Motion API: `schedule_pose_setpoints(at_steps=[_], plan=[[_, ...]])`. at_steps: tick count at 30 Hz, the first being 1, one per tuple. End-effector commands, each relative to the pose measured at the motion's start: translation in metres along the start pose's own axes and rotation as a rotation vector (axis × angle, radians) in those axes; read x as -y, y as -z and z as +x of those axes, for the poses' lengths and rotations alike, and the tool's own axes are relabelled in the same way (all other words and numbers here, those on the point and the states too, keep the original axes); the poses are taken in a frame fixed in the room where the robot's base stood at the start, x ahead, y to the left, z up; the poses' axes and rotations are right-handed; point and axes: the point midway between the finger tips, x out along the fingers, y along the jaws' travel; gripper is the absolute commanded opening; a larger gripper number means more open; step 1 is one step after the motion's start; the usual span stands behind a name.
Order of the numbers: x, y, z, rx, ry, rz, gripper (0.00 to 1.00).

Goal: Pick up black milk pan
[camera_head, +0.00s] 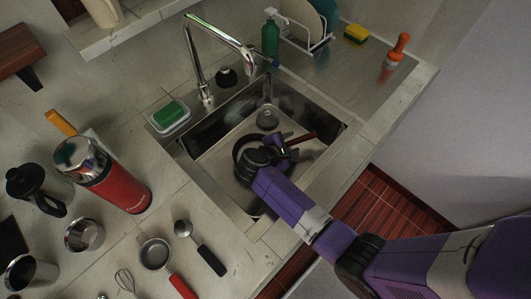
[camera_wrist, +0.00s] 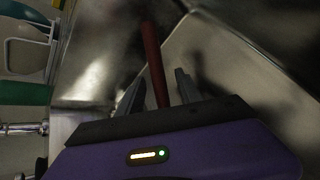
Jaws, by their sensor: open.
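The black milk pan (camera_head: 239,147) lies in the sink, mostly hidden behind my arm in the head view. A red-brown handle (camera_head: 303,137) sticks out to the right from behind my gripper (camera_head: 284,143). In the wrist view, the handle (camera_wrist: 153,62) runs between the two fingers of my gripper (camera_wrist: 158,88). The fingers are apart, one on each side of the handle, with gaps visible. The pan's bowl is not clearly seen in the wrist view.
The steel sink (camera_head: 212,145) has raised walls around my gripper. A faucet (camera_head: 196,65) stands behind it. A green sponge (camera_head: 171,112) sits on the left rim. A dish rack (camera_head: 297,40) is behind.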

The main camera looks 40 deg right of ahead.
Motion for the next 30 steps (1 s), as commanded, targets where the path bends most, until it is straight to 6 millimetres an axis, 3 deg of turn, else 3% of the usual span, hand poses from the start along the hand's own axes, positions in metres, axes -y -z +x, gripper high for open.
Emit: schedule_pose_setpoints(at_steps=[8, 15, 30], plan=[[-0.0003, 0.0003, 0.0041, -0.001, -0.001, 0.001, 0.42], [-0.0002, 0.0003, 0.0038, -0.001, -0.001, 0.0, 0.0], [-0.0001, 0.0004, 0.0036, -0.001, -0.001, 0.0, 0.0]])
